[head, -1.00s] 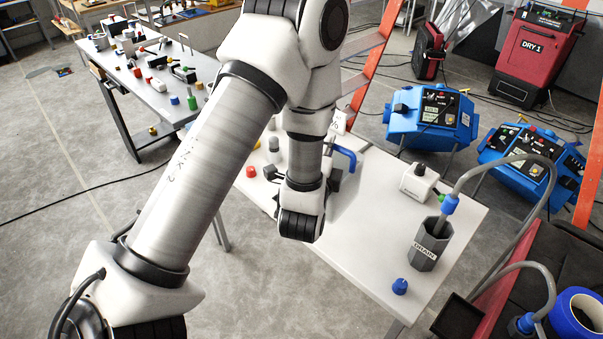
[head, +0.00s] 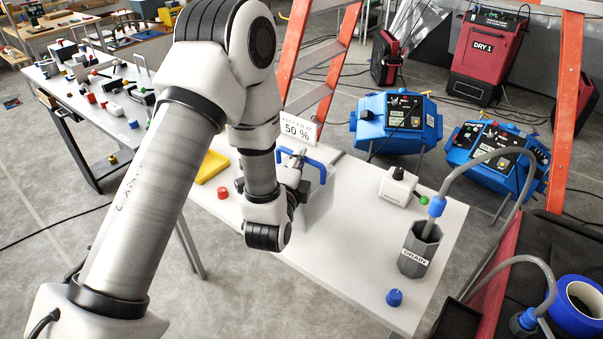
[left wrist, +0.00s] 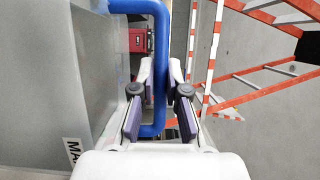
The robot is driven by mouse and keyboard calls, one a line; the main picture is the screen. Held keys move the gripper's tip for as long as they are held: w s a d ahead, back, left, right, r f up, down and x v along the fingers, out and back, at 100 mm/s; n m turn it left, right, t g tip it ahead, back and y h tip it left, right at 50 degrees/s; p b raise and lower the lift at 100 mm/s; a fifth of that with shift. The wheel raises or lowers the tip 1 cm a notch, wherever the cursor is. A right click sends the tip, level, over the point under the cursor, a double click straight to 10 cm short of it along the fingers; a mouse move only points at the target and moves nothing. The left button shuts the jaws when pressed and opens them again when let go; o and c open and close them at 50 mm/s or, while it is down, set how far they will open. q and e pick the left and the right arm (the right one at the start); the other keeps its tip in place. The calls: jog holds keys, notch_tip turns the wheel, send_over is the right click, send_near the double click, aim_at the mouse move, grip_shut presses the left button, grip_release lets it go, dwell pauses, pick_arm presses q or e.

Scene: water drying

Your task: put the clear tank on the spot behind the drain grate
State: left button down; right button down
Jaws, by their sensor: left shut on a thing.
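The clear tank (head: 318,208) is a grey see-through box with a blue handle (head: 316,165) at its top, partly hidden behind my left arm in the head view. In the left wrist view its wall (left wrist: 45,90) fills the left side, with a partly cut-off label. My left gripper (head: 294,170) is at the handle. In the left wrist view its fingers (left wrist: 160,88) sit on both sides of the handle's upright blue bar, shut on it. The tank's base is hidden, so I cannot tell whether it touches the table. I cannot make out a drain grate. My right gripper is not in view.
The white table (head: 345,262) bears a grey cup marked DRAIN (head: 420,252) with a hose, a white box (head: 397,187), a blue knob (head: 394,298), a red knob (head: 222,193) and a yellow piece (head: 210,166). A "50 %" sign (head: 298,128) and orange ladder (head: 320,60) stand behind.

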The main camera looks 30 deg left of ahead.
pick_arm(q)
jog(key=w+a+f+p, duration=0.2)
jog(key=w+a+f, duration=0.2)
jog(key=w+a, duration=0.1)
jog(key=shift+x, duration=0.8)
jog(key=c, duration=1.6)
grip_release()
jog(key=shift+f, duration=0.25)
jog(key=o, duration=0.4)
jog(key=shift+s, duration=0.1)
jog(key=shift+r, duration=0.1)
jog(key=shift+s, duration=0.1)
